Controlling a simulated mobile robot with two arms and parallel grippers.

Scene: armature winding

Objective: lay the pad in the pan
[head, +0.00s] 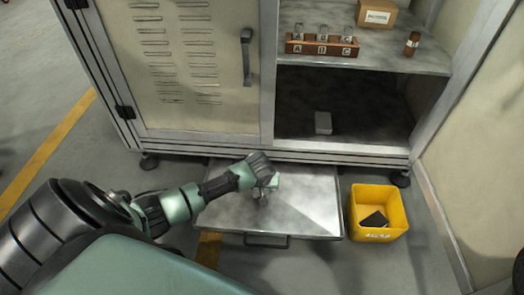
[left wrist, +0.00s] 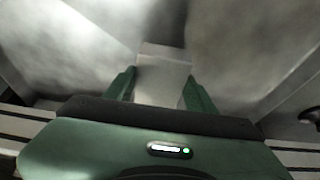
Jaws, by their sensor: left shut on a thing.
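The pan (head: 313,213) is a wide, shallow grey metal tray that sticks out from under the cabinet, with a handle at its front edge. My left gripper (head: 267,188) is over the middle of the pan. In the left wrist view my left gripper (left wrist: 160,90) is shut on the pad (left wrist: 162,76), a pale grey flat piece between the two green fingers. In the head view the pad is mostly hidden by the gripper. Whether the pad touches the pan's floor I cannot tell. My right gripper is not in view.
A yellow bin (head: 378,231) with a dark item in it stands right of the pan. The cabinet's lower shelf holds a grey block (head: 323,123). The upper shelf holds a lettered rack (head: 322,46), a box (head: 377,14) and a brown bottle (head: 412,43). The left cabinet door (head: 190,95) is shut.

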